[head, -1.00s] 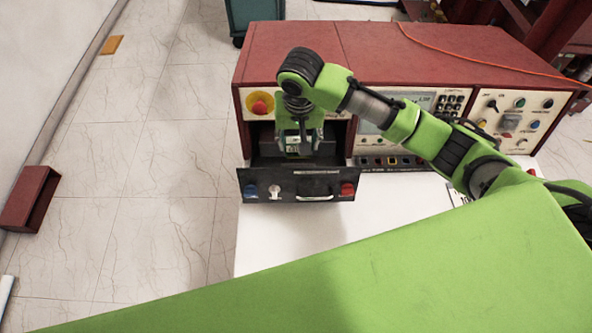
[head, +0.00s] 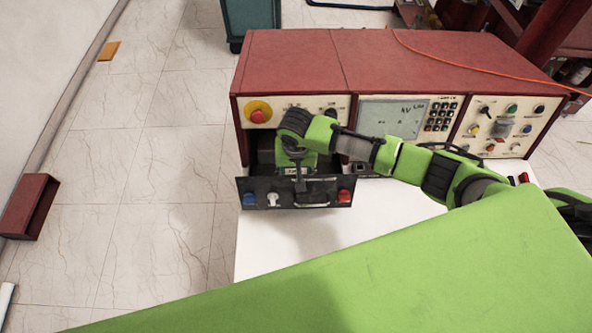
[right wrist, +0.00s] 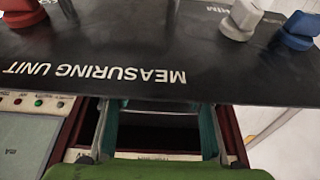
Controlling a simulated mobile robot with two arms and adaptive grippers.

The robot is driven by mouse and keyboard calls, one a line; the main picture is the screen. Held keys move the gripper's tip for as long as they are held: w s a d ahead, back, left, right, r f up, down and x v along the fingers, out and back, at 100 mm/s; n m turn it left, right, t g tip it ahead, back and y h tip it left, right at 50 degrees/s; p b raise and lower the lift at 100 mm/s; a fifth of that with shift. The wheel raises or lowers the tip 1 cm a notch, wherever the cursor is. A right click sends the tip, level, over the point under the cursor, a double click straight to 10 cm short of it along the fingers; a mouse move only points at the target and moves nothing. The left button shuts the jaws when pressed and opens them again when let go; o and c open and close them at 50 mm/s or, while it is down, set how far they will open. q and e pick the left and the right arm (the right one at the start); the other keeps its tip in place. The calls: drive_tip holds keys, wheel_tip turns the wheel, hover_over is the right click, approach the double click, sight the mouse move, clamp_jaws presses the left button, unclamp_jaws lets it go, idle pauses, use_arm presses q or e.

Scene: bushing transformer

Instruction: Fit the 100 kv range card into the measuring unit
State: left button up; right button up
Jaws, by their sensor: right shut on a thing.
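The measuring unit is a drawer with a black front panel (head: 292,193), pulled out of the left bay of the red cabinet. Its panel fills the top of the right wrist view (right wrist: 120,55), lettered "MEASURING UNIT" upside down. My right gripper (right wrist: 160,135) is down in the open drawer just behind this panel, with its two fingers apart. My left gripper is not in view.
The red cabinet (head: 400,58) stands on a white table (head: 290,240), with a display and controls right of the bay. Blue, white and red knobs stick out of the drawer panel. My green body covers the lower right. The table's front left is clear.

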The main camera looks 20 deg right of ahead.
drive_tip(key=shift+f, duration=0.1)
drive_tip(key=o, duration=1.1)
drive_tip(key=shift+o, duration=0.2)
wheel_tip(320, 180, up, 12)
drive_tip(key=s+b, duration=0.1)
drive_tip(key=shift+s+a, duration=0.25)
drive_tip(key=shift+s, duration=0.15)
